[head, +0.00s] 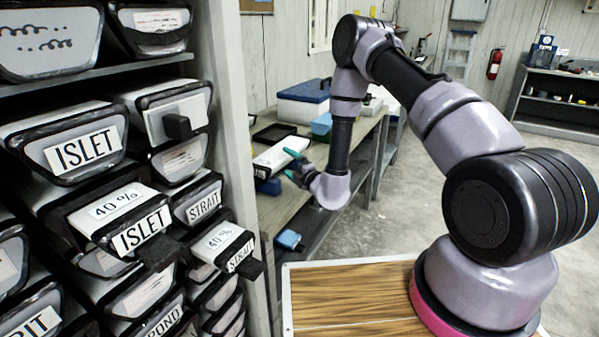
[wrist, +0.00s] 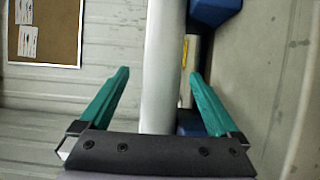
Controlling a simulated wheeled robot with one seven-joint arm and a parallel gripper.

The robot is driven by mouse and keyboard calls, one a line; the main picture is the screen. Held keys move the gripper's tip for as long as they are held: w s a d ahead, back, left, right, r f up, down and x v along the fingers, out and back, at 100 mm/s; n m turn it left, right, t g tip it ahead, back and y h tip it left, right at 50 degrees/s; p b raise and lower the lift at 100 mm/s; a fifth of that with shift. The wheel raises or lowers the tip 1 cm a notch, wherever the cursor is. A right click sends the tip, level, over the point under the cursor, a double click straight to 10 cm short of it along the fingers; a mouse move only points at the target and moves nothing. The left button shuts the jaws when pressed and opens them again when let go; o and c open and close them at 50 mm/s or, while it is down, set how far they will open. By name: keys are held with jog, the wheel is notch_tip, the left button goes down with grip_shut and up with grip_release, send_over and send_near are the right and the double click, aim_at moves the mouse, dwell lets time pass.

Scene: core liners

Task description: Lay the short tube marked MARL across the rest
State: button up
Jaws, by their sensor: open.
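A pale, box-like tube (head: 278,156) with a dark near end lies on the bench in the head view. Lettering on its near end is too small to read, so I cannot confirm MARL. Blue supports, likely the rest (head: 268,186), show under its near end. In the wrist view the pale tube (wrist: 163,65) runs between my fingers, with blue blocks (wrist: 212,10) beside and behind it. My gripper (head: 292,163) is open at the tube's right end, its teal fingers apart. In the wrist view my gripper (wrist: 159,75) has gaps on both sides of the tube.
A rack of labelled tubes and liners (head: 110,215), some pulled out and marked ISLET or STRAIT, stands at left. A black tray (head: 273,133), a blue-lidded box (head: 304,98) and a light blue item (head: 322,124) occupy the bench behind. A blue object (head: 290,239) lies on the lower shelf.

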jog(key=v, duration=1)
jog(key=s+a+r+n+g+y, duration=0.1)
jog(key=a+r+n+g+y, duration=0.15)
jog(key=r+n+y, duration=0.4)
jog(key=s+a+r+n+g+y, duration=0.1)
jog(key=a+r+n+g+y, duration=0.2)
jog(key=r, duration=0.6)
jog(key=s+a+r+n+g, duration=0.2)
jog(key=s+r+n+g, duration=1)
jog(key=n, duration=0.4)
jog(key=s+d+r+n+h, duration=0.3)
jog(key=s+d+n+h, duration=0.65)
jog(key=n, duration=0.25)
jog(key=d+r+n+t+h, duration=0.3)
jog(key=d+t, duration=0.1)
jog(key=d, duration=0.3)
jog(key=d+r+n+t+h, duration=0.3)
jog(key=d+r+t+h, duration=0.1)
jog(key=d, duration=0.3)
jog(key=shift+s+d+r+t, duration=0.25)
jog(key=shift+s+t, duration=0.15)
jog(key=shift+t, duration=0.15)
